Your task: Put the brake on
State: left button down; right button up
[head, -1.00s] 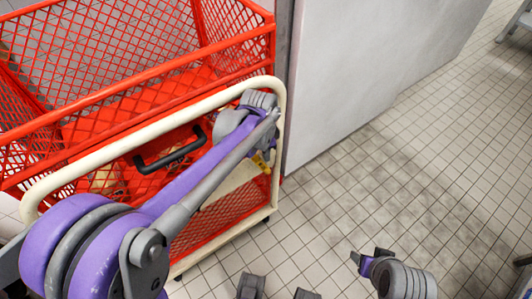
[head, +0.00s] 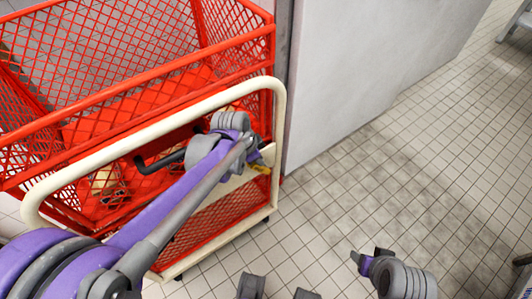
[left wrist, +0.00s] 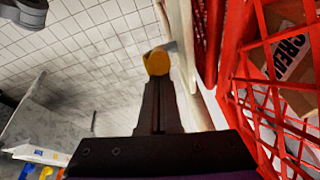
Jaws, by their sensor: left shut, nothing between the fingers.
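The cart has a cream tube frame (head: 150,125) around a red mesh basket (head: 200,75). A yellow-tipped lever, seemingly the brake (head: 260,169), shows at the cart's right end, partly hidden by my left wrist. In the left wrist view its rounded yellow end (left wrist: 157,62) lies just past my left fingertips (left wrist: 158,88), with a grey bar behind it. My left gripper is shut and empty; I cannot tell whether it touches the lever. In the head view its fingers are mostly hidden behind my wrist. My right gripper (head: 369,256) is low at the bottom right, away from the cart.
A large grey panel (head: 370,65) stands right behind the cart. A black handle (head: 165,160) shows at the basket's near side. A box with lettering (left wrist: 285,55) lies behind the red mesh. Tiled floor (head: 330,200) is clear to the cart's right.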

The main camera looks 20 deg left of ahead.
pick_arm(q)
jog(key=shift+s+a+f, duration=0.4)
jog(key=shift+s+a, duration=0.1)
jog(key=shift+s, duration=0.1)
jog(key=shift+s+a+f, duration=0.35)
jog(key=shift+s+a, duration=0.1)
jog(key=shift+s, duration=0.15)
jog(key=shift+w, duration=0.1)
